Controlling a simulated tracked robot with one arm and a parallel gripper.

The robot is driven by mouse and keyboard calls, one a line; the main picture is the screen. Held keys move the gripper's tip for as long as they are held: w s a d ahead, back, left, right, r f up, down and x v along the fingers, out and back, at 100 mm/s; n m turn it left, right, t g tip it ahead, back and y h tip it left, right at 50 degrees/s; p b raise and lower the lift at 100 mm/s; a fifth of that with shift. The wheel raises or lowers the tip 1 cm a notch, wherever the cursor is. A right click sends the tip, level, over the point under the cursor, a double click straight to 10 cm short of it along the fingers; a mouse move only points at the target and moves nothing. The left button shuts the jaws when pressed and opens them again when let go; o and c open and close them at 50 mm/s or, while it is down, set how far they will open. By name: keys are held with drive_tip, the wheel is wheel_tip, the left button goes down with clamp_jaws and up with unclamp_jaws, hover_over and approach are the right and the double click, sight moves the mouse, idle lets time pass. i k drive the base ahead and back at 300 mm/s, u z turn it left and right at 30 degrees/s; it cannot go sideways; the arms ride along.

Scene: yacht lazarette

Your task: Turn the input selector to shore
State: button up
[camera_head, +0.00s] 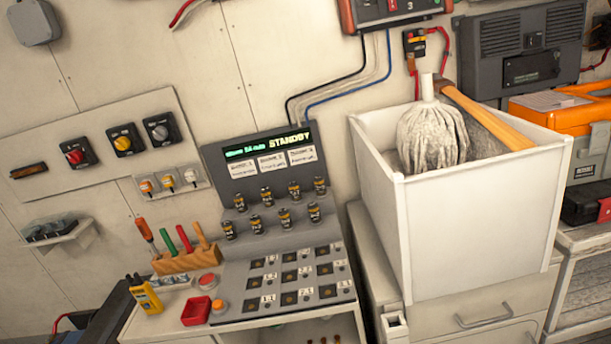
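Three rotary switches sit in a row on a pale wall panel (70,158) at the left: one with a red knob (75,156), one with a yellow knob (124,143) and one with a grey knob (160,131). Their labels are too small to read, so I cannot tell which, if any, is the input selector or where it points. My gripper is not in view.
A bench below the console holds a rack of coloured-handled tools (185,260), a yellow meter (146,295) and a red tray (196,310). A large white bin (480,240) with a mop (432,135) stands on drawers at the right. An orange case (560,108) is beyond it.

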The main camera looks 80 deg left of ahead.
sight(159, 132)
drive_tip(key=u, duration=3.15)
drive_tip(key=k, duration=0.9)
drive_tip(key=i, duration=0.9)
drive_tip(key=z, duration=0.05)
